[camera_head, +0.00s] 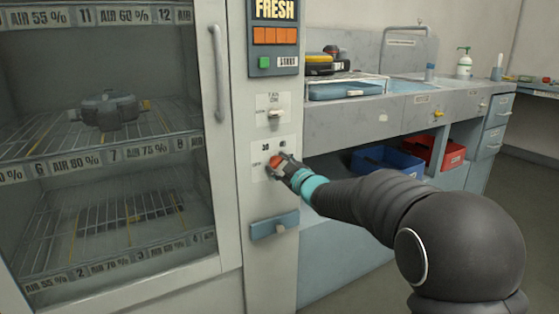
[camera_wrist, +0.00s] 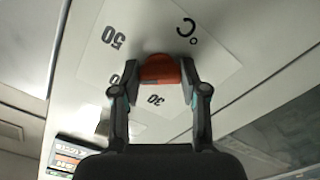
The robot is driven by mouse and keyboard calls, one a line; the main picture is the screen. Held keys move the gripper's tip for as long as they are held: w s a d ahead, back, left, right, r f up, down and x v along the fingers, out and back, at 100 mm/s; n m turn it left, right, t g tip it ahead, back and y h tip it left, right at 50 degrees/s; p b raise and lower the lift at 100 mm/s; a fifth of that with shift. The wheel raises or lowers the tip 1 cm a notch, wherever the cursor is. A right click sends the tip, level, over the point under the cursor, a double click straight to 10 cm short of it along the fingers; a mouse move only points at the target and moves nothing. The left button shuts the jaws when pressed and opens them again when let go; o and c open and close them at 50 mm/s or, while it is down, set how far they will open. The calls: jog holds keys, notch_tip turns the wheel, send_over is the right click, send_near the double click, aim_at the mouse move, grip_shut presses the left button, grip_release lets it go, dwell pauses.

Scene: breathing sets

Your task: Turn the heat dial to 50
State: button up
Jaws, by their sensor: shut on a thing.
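The heat dial is a red-orange knob (camera_head: 275,161) on a pale plate on the cabinet's front column. In the wrist view the dial (camera_wrist: 160,69) sits between my fingers, on a white plate (camera_wrist: 205,62) marked 50, 30 and °C, with another mark partly hidden by a finger. My gripper (camera_head: 284,166) is shut on the dial from the front; in the wrist view my gripper (camera_wrist: 160,80) has one finger on each side of it. The dial's pointer is not clear, so I cannot tell its setting.
A glass-doored cabinet (camera_head: 219,100) with wire shelves stands at the left. Above the dial are a small switch (camera_head: 275,113) and a FRESH display panel (camera_head: 275,36); below is a blue handle (camera_head: 274,225). A sink counter (camera_head: 345,115) with blue (camera_head: 388,160) and red bins (camera_head: 447,154) below lies at the right.

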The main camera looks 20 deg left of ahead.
jog(key=m+p, duration=0.1)
jog(key=m, duration=0.2)
jog(key=shift+m+p, duration=0.3)
jog(key=shift+p, duration=0.1)
jog(key=shift+m+p, duration=0.85)
jog(key=shift+m, duration=1.15)
jog(key=shift+f, duration=0.1)
jog(key=o, duration=1.1)
jog(key=shift+o, duration=0.2)
jog(key=v, duration=1.2)
